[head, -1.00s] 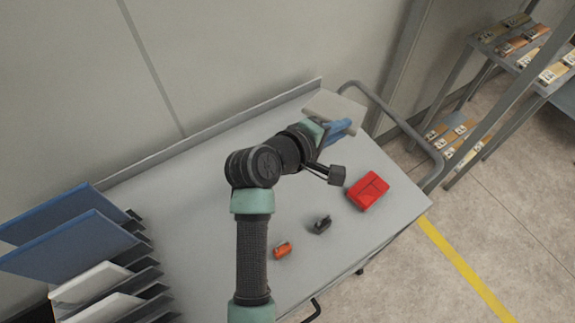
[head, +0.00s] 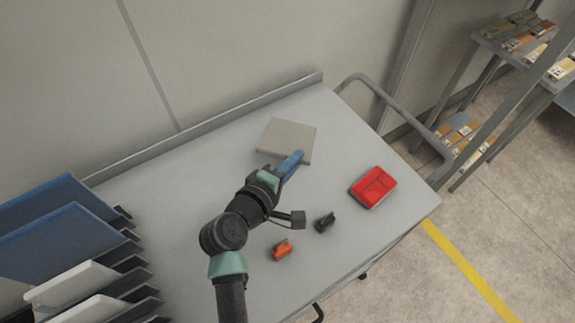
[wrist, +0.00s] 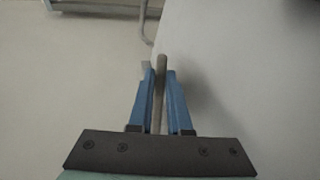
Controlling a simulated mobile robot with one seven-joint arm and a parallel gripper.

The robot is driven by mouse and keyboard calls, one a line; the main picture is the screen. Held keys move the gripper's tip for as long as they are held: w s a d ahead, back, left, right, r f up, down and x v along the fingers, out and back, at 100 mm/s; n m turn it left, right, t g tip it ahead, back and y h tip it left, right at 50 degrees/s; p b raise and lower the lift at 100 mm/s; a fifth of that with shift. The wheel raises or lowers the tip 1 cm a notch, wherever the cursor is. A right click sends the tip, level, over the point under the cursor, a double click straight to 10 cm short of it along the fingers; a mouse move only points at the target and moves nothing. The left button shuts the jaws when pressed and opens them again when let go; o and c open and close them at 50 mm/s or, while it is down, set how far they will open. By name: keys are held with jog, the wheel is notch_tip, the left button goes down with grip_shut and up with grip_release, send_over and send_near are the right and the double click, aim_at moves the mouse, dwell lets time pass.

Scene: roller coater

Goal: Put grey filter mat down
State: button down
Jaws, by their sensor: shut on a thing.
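The grey filter mat (head: 287,136) is a flat, square, pale grey panel near the back edge of the grey tabletop (head: 190,190) in the head view. My gripper (head: 291,163) has its blue fingers at the mat's near right edge. In the wrist view my gripper (wrist: 160,98) is shut on the mat (wrist: 161,75), which shows edge-on as a thin strip between the two blue fingers. The tabletop surface lies to the right of the strip there. I cannot tell whether the mat touches the table.
A red box (head: 373,187) lies at the right of the table, with a small black object (head: 325,222) and a small orange object (head: 282,249) nearer. A rack with blue and white panels (head: 60,240) stands at the left. A grey rail (head: 400,115) edges the right end.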

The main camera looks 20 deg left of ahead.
notch_tip(320, 180, down, 4)
jog(key=b, duration=0.2)
jog(key=shift+f+b, duration=0.1)
jog(key=shift+b, duration=0.3)
jog(key=c, duration=1)
grip_release()
jog(key=shift+s, duration=0.1)
jog(key=shift+p+v, duration=1.15)
jog(key=shift+v, duration=2.75)
